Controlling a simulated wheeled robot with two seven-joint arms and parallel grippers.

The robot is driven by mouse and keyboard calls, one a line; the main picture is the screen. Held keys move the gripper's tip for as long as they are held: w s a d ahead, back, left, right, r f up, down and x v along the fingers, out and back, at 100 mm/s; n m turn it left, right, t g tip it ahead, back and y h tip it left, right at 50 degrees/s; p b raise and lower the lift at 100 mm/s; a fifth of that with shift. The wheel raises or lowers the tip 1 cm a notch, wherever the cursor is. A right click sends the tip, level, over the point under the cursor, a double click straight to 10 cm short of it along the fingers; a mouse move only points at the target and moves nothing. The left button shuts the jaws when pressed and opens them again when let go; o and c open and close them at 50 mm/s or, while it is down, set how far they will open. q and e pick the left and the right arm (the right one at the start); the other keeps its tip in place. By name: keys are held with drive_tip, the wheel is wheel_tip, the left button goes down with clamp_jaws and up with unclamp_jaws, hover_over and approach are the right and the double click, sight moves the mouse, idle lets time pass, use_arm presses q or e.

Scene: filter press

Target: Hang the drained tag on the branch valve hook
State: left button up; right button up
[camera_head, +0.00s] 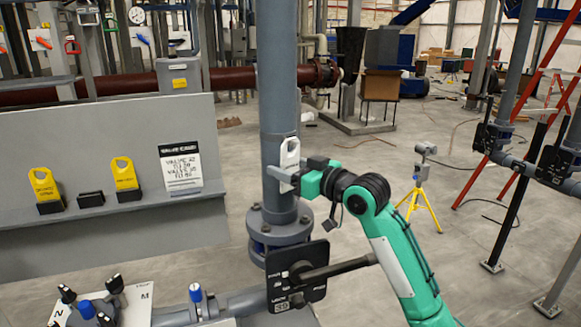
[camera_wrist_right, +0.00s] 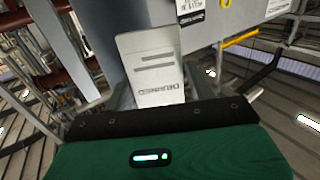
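The drained tag (camera_head: 290,152) is a white plate with a hole at its top, upright in front of the grey vertical pipe (camera_head: 278,80). My right gripper (camera_head: 284,178) is shut on its lower part. In the right wrist view the tag (camera_wrist_right: 153,70) shows its lettering upside down between my fingers. Whether the tag touches the pipe or hangs on anything, I cannot tell. Below is a valve with a black plate (camera_head: 283,292) and a dark lever (camera_head: 340,268). I cannot make out a hook on it. My left gripper is out of view.
A grey panel with a ledge (camera_head: 150,211) at left holds two yellow tags (camera_head: 45,186) (camera_head: 124,174), an empty-looking black holder (camera_head: 90,199) and a printed card (camera_head: 181,168). A pipe flange (camera_head: 279,232) sits below my gripper. Floor to the right is open around a yellow tripod (camera_head: 421,195).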

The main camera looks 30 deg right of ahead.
drive_tip(key=shift+o, duration=0.4)
drive_tip(key=shift+f, duration=0.1)
drive_tip(key=shift+w+d, duration=0.1)
drive_tip(key=shift+d, duration=0.1)
drive_tip(key=shift+d+f+b, duration=0.2)
drive_tip(key=shift+f+b, duration=0.05)
drive_tip(key=shift+b, duration=0.1)
drive_tip(key=v, duration=0.1)
drive_tip(key=b+v, duration=0.1)
drive_tip(key=v, duration=0.1)
drive_tip(key=shift+d+f+b, duration=0.1)
drive_tip(key=shift+f+b, duration=0.15)
drive_tip(key=shift+b, duration=0.1)
drive_tip(key=a+r+b+v, duration=0.1)
drive_tip(key=b+v, duration=0.3)
drive_tip(key=v, duration=0.6)
drive_tip(key=shift+s, duration=0.5)
